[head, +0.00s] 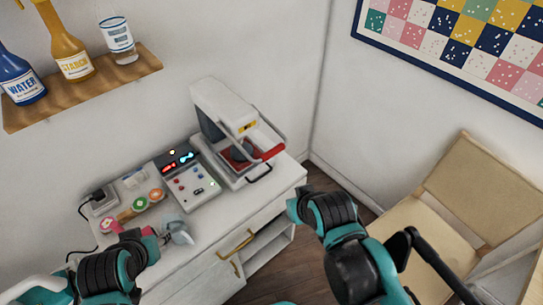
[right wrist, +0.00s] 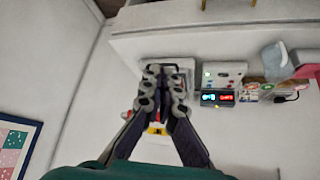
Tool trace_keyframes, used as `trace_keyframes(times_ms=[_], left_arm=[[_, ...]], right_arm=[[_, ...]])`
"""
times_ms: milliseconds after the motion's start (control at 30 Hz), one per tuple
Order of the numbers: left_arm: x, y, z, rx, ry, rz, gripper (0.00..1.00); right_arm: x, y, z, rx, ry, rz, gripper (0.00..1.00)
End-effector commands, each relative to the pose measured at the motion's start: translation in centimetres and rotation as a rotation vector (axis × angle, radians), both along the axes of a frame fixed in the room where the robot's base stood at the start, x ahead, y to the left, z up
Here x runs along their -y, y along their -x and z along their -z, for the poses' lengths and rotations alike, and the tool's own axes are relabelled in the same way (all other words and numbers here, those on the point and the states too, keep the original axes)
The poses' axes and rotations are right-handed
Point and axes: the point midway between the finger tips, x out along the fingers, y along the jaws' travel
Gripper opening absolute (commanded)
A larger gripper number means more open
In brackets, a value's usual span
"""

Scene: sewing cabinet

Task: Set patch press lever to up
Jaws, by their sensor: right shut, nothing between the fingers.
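The patch press (head: 222,112) is a white machine with a yellow label, at the back right of the white cabinet top. Its lever has grey side bars and a red grip (head: 272,153), and slants forward and down from the press head. In the right wrist view, which is upside down, the lever's red part (right wrist: 128,116) shows beside my right fingers. My right gripper (right wrist: 165,72) is shut and empty, pointing over the press; whether it touches the lever I cannot tell. In the head view its fingers cannot be made out.
A control box (head: 192,183) with lit displays stands left of the press. Coloured spools (head: 139,204) and a pale grey-blue object (head: 178,232) lie farther left. A shelf (head: 85,88) with bottles hangs above. A wooden chair (head: 440,210) stands at right.

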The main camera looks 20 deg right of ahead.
Motion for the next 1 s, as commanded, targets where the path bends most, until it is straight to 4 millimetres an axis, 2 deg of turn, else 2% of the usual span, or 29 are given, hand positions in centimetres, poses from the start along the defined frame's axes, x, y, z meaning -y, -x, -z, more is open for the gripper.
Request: trace_keyframes(times_ms=[467,600,633,767,900,1000], left_arm=[[0.0,0.0,0.0,0.000,0.000,0.000,0.41],[0.0,0.0,0.2,0.000,0.000,0.000,0.41],[0.0,0.0,0.4,0.000,0.000,0.000,0.41],[0.0,0.0,1.5,0.000,0.000,0.000,0.41],[0.0,0.0,3.0,0.000,0.000,0.000,0.41],[0.0,0.0,4.0,0.000,0.000,0.000,0.41]], right_arm=[[0.0,0.0,0.0,0.000,0.000,0.000,0.00],[-0.1,-0.3,0.3,-0.012,-0.035,0.019,0.37],[-0.2,-0.4,0.6,-0.020,-0.058,0.032,0.41],[-0.8,-2.1,2.0,-0.077,-0.257,0.127,0.41],[-1.4,-5.4,3.1,-0.133,-0.589,0.241,0.41],[-1.0,-8.1,2.9,-0.141,-0.836,0.290,0.41]])
